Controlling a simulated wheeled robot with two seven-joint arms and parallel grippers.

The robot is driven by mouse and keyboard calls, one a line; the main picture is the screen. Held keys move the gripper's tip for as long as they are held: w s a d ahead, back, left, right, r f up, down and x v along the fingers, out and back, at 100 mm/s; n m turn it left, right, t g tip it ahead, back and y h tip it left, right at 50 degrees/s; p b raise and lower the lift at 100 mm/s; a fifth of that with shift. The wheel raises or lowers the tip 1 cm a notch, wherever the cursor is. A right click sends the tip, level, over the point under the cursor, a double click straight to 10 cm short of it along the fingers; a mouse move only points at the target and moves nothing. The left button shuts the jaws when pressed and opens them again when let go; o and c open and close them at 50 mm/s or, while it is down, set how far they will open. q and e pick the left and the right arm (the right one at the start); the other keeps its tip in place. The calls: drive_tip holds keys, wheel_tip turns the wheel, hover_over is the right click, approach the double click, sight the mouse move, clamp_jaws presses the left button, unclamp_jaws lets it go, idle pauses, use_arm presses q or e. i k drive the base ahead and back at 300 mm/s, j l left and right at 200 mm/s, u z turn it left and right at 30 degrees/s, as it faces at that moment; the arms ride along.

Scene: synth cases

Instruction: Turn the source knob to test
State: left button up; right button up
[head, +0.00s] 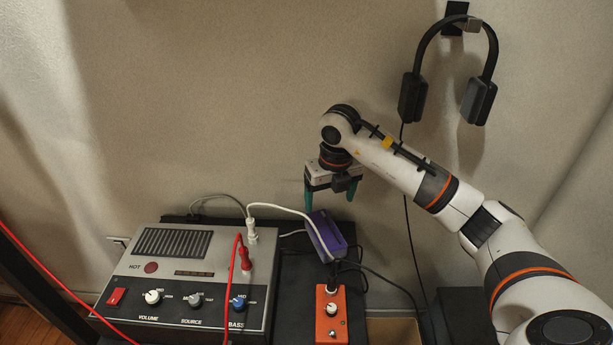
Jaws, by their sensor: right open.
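The source knob (195,300) is a small grey knob in the middle of the front row on a grey and black amplifier box (262,262), above the printed word SOURCE. Small labels surround it; its pointer direction is too small to tell. A white volume knob (152,296) is to its left and a blue bass knob (238,303) to its right. My right gripper (330,200) hangs fingers down, open and empty, well above and to the right of the source knob, near the wall. My left gripper is out of view.
A red cable (236,270) and a white cable (290,209) plug into the amplifier's right side; the red one crosses near the bass knob. A purple box (328,236) and an orange pedal (331,312) stand at the right. Headphones (411,97) hang on the wall.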

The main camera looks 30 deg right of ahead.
sight(195, 301)
drive_tip(key=k+j, duration=0.8)
